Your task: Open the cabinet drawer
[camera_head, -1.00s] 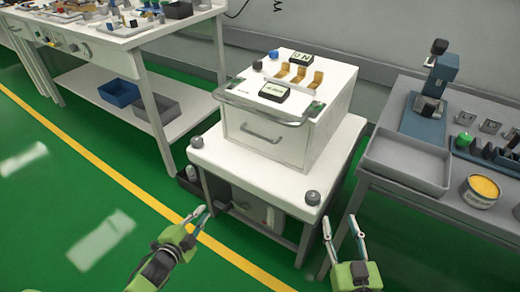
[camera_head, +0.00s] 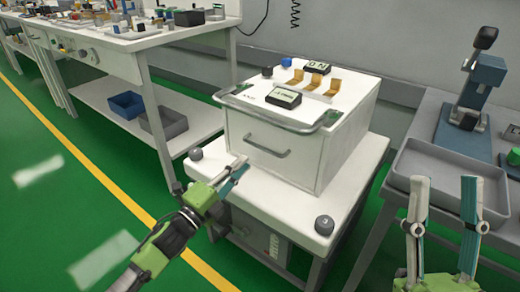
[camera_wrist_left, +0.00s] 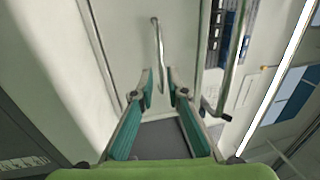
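The white cabinet (camera_head: 335,125) stands on a white cart. Its drawer front (camera_head: 250,135) looks flush with the body. A grey bar handle (camera_head: 268,148) runs across the drawer; in the left wrist view this handle (camera_wrist_left: 158,50) lies just beyond the fingertips, in line with the gap. My left gripper (camera_head: 239,166) is open and empty, at the drawer's lower left, close to the handle; it also shows in the left wrist view (camera_wrist_left: 158,76). My right gripper (camera_head: 446,182) is open, upright and empty, in front of the right table.
A curved rail (camera_head: 270,120) crosses the cabinet front above the drawer. Round knobs (camera_head: 324,225) sit at the cart top's (camera_head: 290,212) corners. A grey tray (camera_head: 435,170) on the right table is partly behind my right gripper. Green floor lies clear at left.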

